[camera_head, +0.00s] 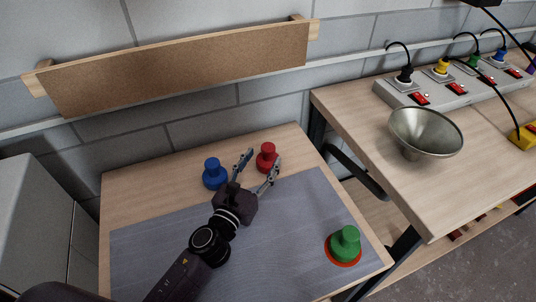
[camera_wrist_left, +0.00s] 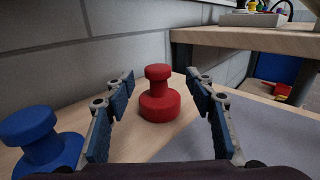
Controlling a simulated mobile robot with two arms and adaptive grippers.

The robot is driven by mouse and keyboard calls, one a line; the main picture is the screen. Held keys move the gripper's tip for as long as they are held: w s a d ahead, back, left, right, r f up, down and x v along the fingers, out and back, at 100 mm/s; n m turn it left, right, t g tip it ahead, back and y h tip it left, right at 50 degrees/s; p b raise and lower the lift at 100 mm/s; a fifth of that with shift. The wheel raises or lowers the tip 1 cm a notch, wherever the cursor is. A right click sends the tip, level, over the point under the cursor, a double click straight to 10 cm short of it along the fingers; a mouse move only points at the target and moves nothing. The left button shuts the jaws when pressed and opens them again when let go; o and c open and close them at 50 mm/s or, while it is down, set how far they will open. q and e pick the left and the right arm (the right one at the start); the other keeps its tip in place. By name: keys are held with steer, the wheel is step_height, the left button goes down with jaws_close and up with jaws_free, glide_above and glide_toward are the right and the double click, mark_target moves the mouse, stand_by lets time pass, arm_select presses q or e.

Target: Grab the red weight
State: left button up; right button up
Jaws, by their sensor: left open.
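The red weight (camera_head: 267,158) stands upright on the bare wood at the back of the small table. In the left wrist view the red weight (camera_wrist_left: 159,97) shows ahead, between the two fingers and beyond their tips. My left gripper (camera_head: 259,168) is open and empty, with its fingers pointing at the red weight; in the left wrist view the gripper (camera_wrist_left: 165,82) has its blue-padded fingers wide apart. The blue weight (camera_head: 215,174) stands to the left of the gripper, and it also shows at lower left in the wrist view (camera_wrist_left: 36,140). My right gripper is in neither view.
A green weight (camera_head: 345,243) stands on a red disc (camera_head: 345,262) at the right of the grey mat (camera_head: 150,255). A higher workbench (camera_head: 400,190) to the right holds a metal funnel (camera_head: 427,133) and a power strip (camera_head: 450,90). A board (camera_head: 180,70) hangs on the wall.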

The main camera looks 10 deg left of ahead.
mark_target(266, 151)
arm_select(q)
steer(key=shift+w+d+r, duration=0.1)
steer(key=shift+w+r, duration=0.05)
steer(key=shift+w, duration=0.3)
steer(key=w, duration=0.3)
steer(key=shift+w+d, duration=0.2)
steer(key=shift+w, duration=0.15)
steer(key=shift+w+d, duration=0.1)
steer(key=shift+w, duration=0.4)
steer(key=c, duration=0.9)
jaws_close()
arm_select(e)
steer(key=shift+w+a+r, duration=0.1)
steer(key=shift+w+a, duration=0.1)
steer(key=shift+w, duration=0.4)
arm_select(q)
steer(key=shift+r, duration=0.1)
